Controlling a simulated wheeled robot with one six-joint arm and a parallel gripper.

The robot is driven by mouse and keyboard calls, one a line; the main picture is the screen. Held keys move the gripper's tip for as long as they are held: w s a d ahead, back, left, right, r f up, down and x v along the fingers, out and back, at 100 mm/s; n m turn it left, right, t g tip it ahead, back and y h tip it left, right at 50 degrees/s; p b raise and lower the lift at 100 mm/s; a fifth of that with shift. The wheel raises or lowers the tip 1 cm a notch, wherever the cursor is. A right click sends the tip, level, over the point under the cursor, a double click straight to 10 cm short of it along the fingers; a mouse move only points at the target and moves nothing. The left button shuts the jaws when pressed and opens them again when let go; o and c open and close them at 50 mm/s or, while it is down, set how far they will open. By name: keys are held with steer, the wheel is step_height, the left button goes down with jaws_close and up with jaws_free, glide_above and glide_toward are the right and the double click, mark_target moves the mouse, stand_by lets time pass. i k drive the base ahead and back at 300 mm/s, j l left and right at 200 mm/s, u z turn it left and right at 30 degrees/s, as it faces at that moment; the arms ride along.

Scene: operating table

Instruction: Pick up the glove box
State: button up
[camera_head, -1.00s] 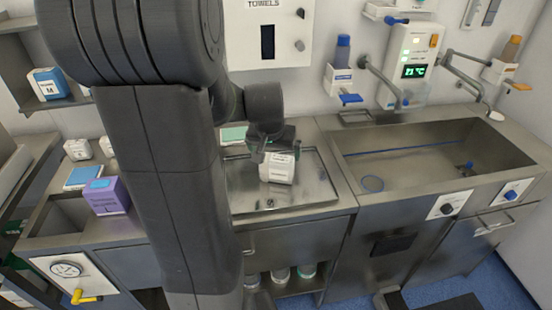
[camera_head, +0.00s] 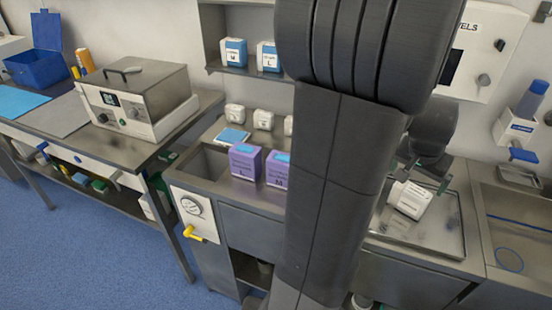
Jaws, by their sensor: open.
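Two purple boxes with light blue tops, marked L (camera_head: 244,162) and M (camera_head: 278,170), stand side by side on the steel counter. Two white-and-blue boxes, marked M (camera_head: 233,52) and L (camera_head: 268,56), stand on the wall shelf. I cannot read which are glove boxes. My gripper (camera_head: 420,180) is open at the right, far from these boxes, over a steel tray. A white labelled container (camera_head: 409,200) sits tilted in the picture just below its fingers; whether they touch is unclear. My arm hides part of the counter's middle.
Small white containers (camera_head: 263,119) and a flat blue-and-white pack (camera_head: 233,137) are behind the purple boxes. A steel bath unit (camera_head: 136,97) and an open blue box (camera_head: 36,66) stand on the left bench. A sink is at far right. Blue floor is clear in front.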

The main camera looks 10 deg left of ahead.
mark_target(246, 160)
steer(key=i+j+u, duration=0.1)
steer(key=j, duration=1.5)
